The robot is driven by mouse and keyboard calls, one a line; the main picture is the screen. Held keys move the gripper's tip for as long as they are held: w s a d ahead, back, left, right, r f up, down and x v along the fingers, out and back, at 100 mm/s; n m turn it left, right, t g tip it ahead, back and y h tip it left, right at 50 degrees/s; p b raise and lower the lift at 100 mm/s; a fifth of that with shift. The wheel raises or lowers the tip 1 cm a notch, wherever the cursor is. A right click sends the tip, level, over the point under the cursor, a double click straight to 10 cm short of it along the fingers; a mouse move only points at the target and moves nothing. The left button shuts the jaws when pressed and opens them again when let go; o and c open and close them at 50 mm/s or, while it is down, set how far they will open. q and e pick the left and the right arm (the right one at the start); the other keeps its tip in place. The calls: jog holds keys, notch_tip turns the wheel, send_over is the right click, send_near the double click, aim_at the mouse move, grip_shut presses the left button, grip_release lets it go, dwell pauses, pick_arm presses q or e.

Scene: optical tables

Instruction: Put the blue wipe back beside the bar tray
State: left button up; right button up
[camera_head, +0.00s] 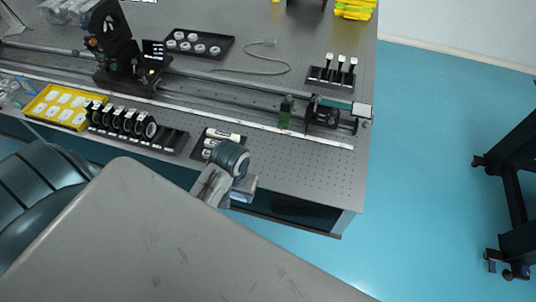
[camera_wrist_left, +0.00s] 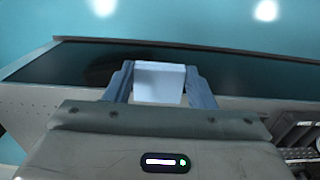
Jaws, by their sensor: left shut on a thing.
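My left gripper (camera_head: 243,194) is at the front edge of the optical table, partly hidden behind its own wrist. In the left wrist view, the gripper (camera_wrist_left: 160,84) is shut on a flat, pale bluish-white piece, which I take to be the blue wipe (camera_wrist_left: 158,78). A small light-blue part of the wipe (camera_head: 241,197) shows in the head view. A small black tray with white rod-like pieces, likely the bar tray (camera_head: 197,153), lies on the table just behind and left of the gripper, partly covered by the wrist. My right gripper is not in view.
A rack of round black-mounted optics (camera_head: 170,139) and a yellow tray (camera_head: 40,104) stand left along the front edge. A long rail (camera_head: 215,92) crosses the table behind. The perforated top (camera_head: 310,163) right of the gripper is bare. Open floor lies beyond the right edge.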

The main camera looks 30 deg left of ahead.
pick_arm(q)
jog(key=shift+s+d, duration=0.35)
jog(key=shift+w+a, duration=0.1)
jog(key=shift+w, duration=0.3)
jog(key=w+a+p, duration=0.2)
jog(key=w+p, duration=0.1)
jog(key=w, duration=0.4)
jog(key=p, duration=0.2)
send_over(256, 166)
jog(key=s, duration=0.1)
jog(key=shift+s+d+f, duration=0.1)
jog(key=shift+d+f, duration=0.05)
jog(key=shift+f, duration=0.55)
jog(key=shift+w+a+f, duration=0.1)
jog(key=shift+w+a, duration=0.1)
jog(key=shift+w, duration=0.3)
jog(key=shift+w+f+p, duration=0.1)
jog(key=shift+f+p, duration=0.25)
jog(key=shift+p, duration=0.05)
notch_tip(256, 166, down, 3)
jog(key=shift+r+p, duration=0.1)
jog(key=shift+p, duration=0.4)
jog(key=shift+f, duration=0.2)
jog(key=o, duration=1)
